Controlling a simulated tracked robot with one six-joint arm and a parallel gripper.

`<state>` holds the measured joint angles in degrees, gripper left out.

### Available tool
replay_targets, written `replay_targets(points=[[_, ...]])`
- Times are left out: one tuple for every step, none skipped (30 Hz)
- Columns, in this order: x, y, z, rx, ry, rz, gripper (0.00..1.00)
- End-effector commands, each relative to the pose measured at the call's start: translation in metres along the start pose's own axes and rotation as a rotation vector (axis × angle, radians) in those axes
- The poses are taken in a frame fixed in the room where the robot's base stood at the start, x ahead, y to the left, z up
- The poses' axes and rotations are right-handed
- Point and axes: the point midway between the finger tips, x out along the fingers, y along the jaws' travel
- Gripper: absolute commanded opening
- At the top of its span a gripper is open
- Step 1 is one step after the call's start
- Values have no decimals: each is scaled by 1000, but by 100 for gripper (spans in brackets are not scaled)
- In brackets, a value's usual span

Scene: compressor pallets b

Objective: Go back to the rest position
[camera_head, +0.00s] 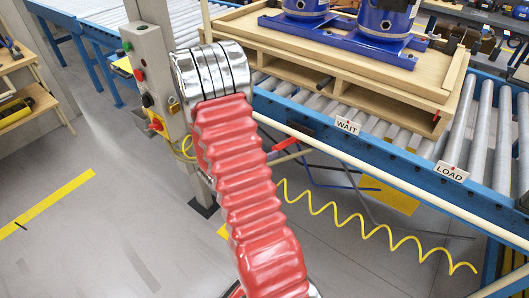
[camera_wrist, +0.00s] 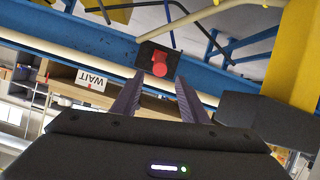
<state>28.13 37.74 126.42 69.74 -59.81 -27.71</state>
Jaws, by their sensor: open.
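My gripper (camera_wrist: 158,99) shows in the wrist view with its two dark ribbed fingers spread apart and nothing between them. In the head view my red-sleeved arm reaches forward to the conveyor rail (camera_head: 400,170), and my gripper cannot be made out there.
A WAIT sign (camera_head: 347,126) and a LOAD sign (camera_head: 452,172) hang on the rail. A wooden pallet (camera_head: 420,80) carries blue machines on rollers. A grey control post (camera_head: 150,70) stands left of my arm. A coiled yellow hose (camera_head: 375,235) hangs below. Floor at left is clear.

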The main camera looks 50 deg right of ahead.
Motion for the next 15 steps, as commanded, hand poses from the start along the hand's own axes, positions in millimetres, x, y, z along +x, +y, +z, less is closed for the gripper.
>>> replay_targets(points=[[0, 0, 0, 0, 0, 0, 40], [0, 0, 0, 0, 0, 0, 40], [0, 0, 0, 0, 0, 0, 40], [0, 0, 0, 0, 0, 0, 40], [0, 0, 0, 0, 0, 0, 40], [0, 0, 0, 0, 0, 0, 40], [0, 0, 0, 0, 0, 0, 40], [0, 0, 0, 0, 0, 0, 40], [0, 0, 0, 0, 0, 0, 40], [0, 0, 0, 1, 0, 0, 40], [0, 0, 0, 4, 0, 0, 40], [0, 0, 1, 11, -4, -2, 40], [0, -1, 3, 16, -12, -6, 40], [0, -3, 6, 22, -23, -11, 40], [0, -6, 10, 28, -39, -23, 40]])
